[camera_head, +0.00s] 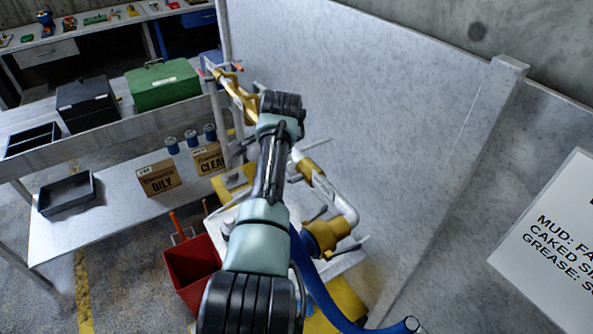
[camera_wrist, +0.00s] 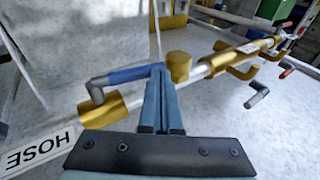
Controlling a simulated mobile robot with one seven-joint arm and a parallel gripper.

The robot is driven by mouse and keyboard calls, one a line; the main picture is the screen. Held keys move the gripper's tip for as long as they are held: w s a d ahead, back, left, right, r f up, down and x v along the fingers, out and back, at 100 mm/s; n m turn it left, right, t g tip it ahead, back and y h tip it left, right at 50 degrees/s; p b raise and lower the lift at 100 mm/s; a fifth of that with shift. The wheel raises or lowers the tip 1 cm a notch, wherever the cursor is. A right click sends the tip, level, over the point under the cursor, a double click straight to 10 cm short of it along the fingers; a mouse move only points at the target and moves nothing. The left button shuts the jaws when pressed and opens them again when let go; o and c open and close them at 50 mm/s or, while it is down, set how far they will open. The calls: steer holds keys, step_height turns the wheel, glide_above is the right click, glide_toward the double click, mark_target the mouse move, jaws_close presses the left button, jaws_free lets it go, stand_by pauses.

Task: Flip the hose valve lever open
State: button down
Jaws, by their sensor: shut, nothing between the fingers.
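In the wrist view, a lever with a blue grip (camera_wrist: 132,74) and a grey bent arm rises from a brass valve body (camera_wrist: 103,110). A white "HOSE" label (camera_wrist: 38,152) lies beside that body. My gripper (camera_wrist: 159,78) is shut and empty, its fingertips at the free right end of the blue grip. They look very near or touching; I cannot tell which. The fingers hide part of the silver pipe behind them. In the head view, brass and silver pipework (camera_head: 322,236) shows beside my arm, which hides my gripper.
A brass knob (camera_wrist: 179,66) and a grey-handled lever (camera_wrist: 258,95) stand along the pipe to the right. A blue hose (camera_head: 318,285) hangs low near a red bin (camera_head: 193,268). A tall grey panel (camera_head: 370,110) bounds the right. A metal bench (camera_head: 110,205) stands left.

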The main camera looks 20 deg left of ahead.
steer(key=shift+b+x, duration=0.6)
steer(key=shift+x, duration=0.25)
steer(key=shift+s+a, duration=0.1)
steer(key=shift+s, duration=0.05)
